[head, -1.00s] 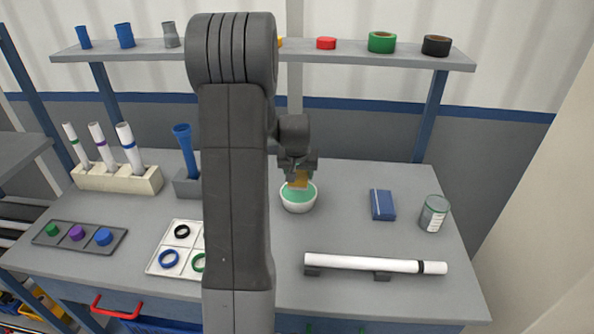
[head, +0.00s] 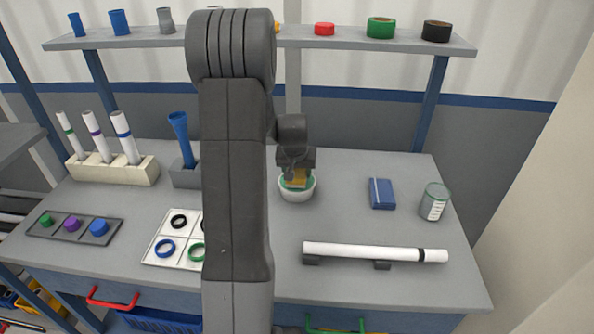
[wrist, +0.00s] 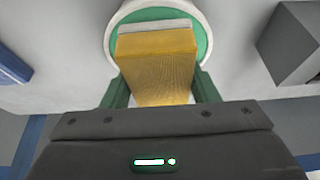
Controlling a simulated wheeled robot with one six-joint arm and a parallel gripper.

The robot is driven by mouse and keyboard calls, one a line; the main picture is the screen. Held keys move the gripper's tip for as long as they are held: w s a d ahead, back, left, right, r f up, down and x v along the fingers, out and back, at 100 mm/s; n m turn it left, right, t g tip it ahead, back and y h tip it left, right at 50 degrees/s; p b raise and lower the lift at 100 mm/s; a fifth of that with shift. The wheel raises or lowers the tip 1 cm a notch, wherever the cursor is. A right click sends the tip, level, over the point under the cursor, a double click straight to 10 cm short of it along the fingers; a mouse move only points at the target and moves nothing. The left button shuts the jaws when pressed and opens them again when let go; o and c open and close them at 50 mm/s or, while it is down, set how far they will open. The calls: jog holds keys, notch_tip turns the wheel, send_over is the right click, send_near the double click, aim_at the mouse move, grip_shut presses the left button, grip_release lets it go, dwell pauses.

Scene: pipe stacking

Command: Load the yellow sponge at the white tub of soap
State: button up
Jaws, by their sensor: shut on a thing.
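The yellow sponge (wrist: 156,68) is between the fingers of my gripper (wrist: 158,88), which is shut on it. A pale layer runs along the sponge's far edge in the wrist view. The white tub (head: 297,195) stands on the bench right of my arm and holds green soap (wrist: 202,38). In the head view the sponge (head: 299,178) is at the tub's opening, with its lower end over or in the soap. I cannot tell how deep it sits. My gripper (head: 296,172) is above the tub, pointing down.
A blue box (head: 381,193) and a can (head: 433,201) stand right of the tub. A white pipe (head: 375,252) lies on supports in front. A ring tray (head: 155,250) and a blue pipe in a grey holder (head: 187,178) are left. A shelf (head: 345,43) spans the back.

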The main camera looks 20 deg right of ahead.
jog(key=shift+f+b, duration=0.55)
jog(key=shift+b, duration=0.1)
dwell(1.7)
jog(key=shift+r, duration=0.1)
jog(key=shift+r+p, duration=2.15)
jog(key=shift+r, duration=1.3)
